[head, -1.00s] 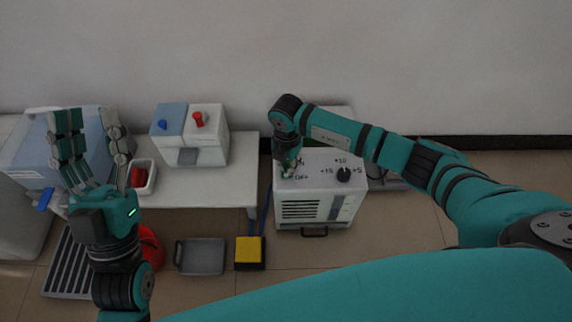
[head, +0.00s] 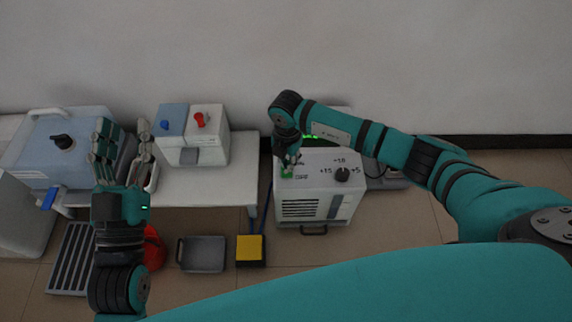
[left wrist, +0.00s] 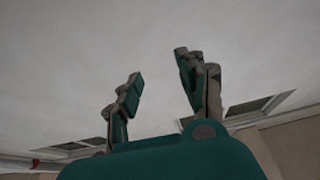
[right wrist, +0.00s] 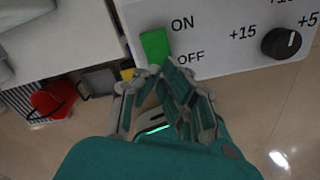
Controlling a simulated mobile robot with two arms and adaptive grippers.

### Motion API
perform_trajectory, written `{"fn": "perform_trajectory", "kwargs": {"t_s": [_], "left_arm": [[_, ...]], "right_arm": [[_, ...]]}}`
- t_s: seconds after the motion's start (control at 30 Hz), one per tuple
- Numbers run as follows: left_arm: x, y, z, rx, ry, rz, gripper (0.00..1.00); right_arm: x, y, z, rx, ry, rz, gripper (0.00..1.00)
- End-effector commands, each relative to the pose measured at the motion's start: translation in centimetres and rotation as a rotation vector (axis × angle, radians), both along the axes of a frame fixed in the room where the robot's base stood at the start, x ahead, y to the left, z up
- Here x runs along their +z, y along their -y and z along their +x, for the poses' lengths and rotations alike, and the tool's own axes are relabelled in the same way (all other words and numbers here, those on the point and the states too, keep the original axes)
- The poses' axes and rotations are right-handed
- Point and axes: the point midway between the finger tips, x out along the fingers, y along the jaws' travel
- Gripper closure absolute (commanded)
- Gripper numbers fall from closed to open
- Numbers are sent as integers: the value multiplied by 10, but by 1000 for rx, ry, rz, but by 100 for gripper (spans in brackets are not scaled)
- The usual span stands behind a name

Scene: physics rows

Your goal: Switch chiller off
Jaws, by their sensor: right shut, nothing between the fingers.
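The chiller (head: 314,209) is a white box on the floor with a vent grille, a dial and a green switch on its top.
The black dial (head: 342,174) is right of the switch. A lit green display (head: 313,138) is partly behind my right forearm. A white table (head: 220,183) holds a two-part box with blue and red knobs (head: 200,120). A yellow-topped block (head: 249,248) and grey tray (head: 203,254) lie on the floor.

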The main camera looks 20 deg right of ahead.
Motion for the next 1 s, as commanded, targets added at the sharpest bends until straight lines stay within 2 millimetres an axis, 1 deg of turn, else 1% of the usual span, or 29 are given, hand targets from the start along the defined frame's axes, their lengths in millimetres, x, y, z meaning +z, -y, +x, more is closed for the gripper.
{"fn": "perform_trajectory", "kwargs": {"t_s": [0.5,1.0], "left_arm": [[-40,-4,10,14,-235,64,60],[-79,-10,8,27,-453,120,60]], "right_arm": [[12,0,0,0,0,0,100],[22,0,0,0,0,0,100]]}}
